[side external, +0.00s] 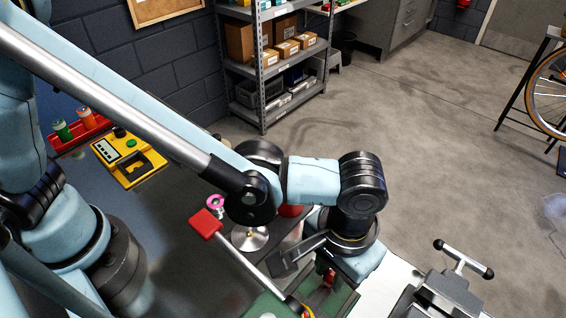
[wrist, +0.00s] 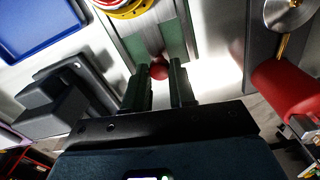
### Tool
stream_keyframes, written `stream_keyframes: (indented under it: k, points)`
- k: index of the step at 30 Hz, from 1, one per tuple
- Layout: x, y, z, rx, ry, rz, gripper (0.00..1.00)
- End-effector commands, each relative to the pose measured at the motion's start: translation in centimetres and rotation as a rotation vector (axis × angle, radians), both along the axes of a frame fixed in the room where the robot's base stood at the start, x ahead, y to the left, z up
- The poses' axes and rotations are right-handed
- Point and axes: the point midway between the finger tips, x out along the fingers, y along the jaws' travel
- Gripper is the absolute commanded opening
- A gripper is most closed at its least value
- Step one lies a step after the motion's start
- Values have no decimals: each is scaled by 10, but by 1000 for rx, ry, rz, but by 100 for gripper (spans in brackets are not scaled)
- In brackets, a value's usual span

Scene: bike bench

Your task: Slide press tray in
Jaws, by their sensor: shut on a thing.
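My gripper (wrist: 162,82) points at the press in the wrist view, its two dark fingers closed on a round red knob (wrist: 158,71). The knob sits at the near end of the press tray (wrist: 141,45), a grey metal strip with green surfaces beside it. In the side external view my gripper (side external: 328,274) is low at the bottom centre, and a bit of red shows by its fingers. The press has a long lever with a red grip (side external: 205,223) and a green base (side external: 268,305), partly cut off by the frame. How deep the tray sits is hard to tell.
A silver disc (side external: 250,238) and a pink ring (side external: 215,202) lie close to my arm. A vise (side external: 440,296) stands at the lower right. A yellow case (side external: 128,157) and a red tray (side external: 78,132) are at left. In the wrist view a blue tray (wrist: 40,28) is upper left.

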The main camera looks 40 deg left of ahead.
Motion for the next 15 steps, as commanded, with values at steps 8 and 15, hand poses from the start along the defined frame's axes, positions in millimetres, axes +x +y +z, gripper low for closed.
stream_keyframes:
  k: [8,15]
  points:
    - [0,0,0,-1,1,0,51]
    - [0,0,1,0,1,0,51]
